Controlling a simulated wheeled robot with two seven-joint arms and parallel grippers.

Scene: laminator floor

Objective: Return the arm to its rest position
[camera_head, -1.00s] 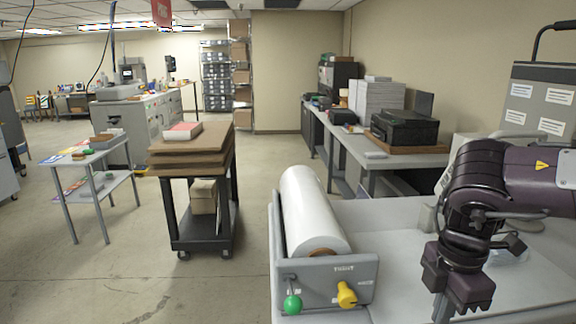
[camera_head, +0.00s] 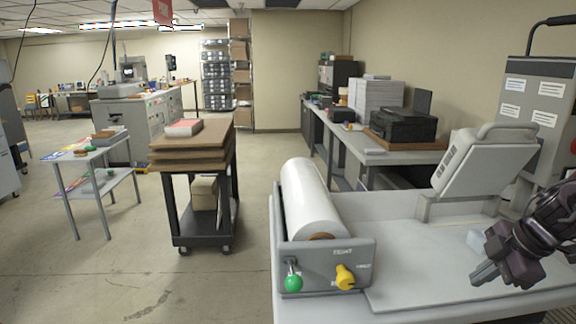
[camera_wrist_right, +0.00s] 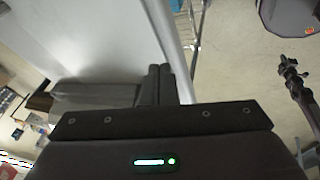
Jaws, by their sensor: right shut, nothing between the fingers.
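My right arm (camera_head: 555,215) comes in from the right edge of the head view. My right gripper (camera_head: 487,272) hangs over the front right of the grey laminator table, empty, with its fingers together. In the right wrist view the two dark fingers of the right gripper (camera_wrist_right: 160,82) lie side by side, with nothing between them. My left gripper is not seen in the head view.
The laminator's white roll (camera_head: 308,200) has a green knob (camera_head: 293,283) and a yellow knob (camera_head: 345,277) at its front. A grey tilted panel (camera_head: 478,165) stands behind the gripper. A cart with brown boards (camera_head: 192,155) stands left, with open floor around it.

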